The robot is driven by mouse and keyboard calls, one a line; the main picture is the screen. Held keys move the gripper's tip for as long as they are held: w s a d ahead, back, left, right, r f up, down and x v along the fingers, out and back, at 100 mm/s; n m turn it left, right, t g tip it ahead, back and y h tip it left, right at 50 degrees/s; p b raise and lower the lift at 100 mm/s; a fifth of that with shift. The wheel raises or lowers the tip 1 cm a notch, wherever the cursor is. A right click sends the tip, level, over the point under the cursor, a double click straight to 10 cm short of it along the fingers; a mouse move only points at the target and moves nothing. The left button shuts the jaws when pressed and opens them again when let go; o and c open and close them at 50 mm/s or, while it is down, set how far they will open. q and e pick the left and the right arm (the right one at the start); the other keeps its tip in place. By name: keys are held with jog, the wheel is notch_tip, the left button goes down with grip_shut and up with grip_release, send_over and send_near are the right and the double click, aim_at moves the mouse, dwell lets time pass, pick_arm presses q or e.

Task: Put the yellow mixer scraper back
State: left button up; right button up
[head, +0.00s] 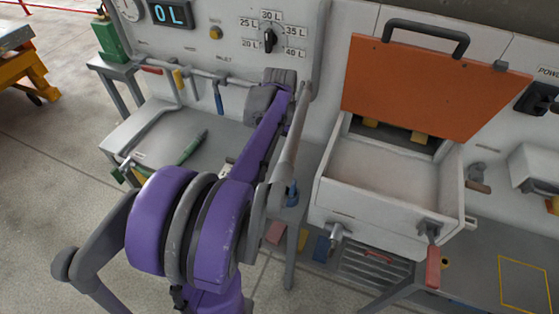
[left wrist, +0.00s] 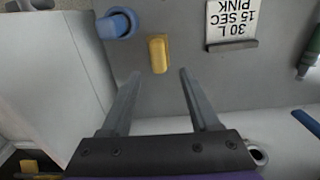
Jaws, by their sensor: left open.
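In the left wrist view a short yellow piece (left wrist: 158,54), perhaps the mixer scraper's handle, stands out against a grey surface. My left gripper (left wrist: 156,76) is open and empty, with the yellow piece just beyond its tips and between their lines. I cannot tell how far away it is. In the head view my purple arm hides this spot and the left fingers. My right gripper is not in view.
A blue round-ended part (left wrist: 115,25) is left of the yellow piece; a "30 L 15 SEC PINK" card (left wrist: 231,22) is right of it. A green tool (head: 193,148) lies on the grey bench. The white box (head: 385,180) with raised orange lid (head: 425,85) stands right of my arm.

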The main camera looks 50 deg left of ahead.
pick_arm(q)
jog(key=shift+r, duration=1.75)
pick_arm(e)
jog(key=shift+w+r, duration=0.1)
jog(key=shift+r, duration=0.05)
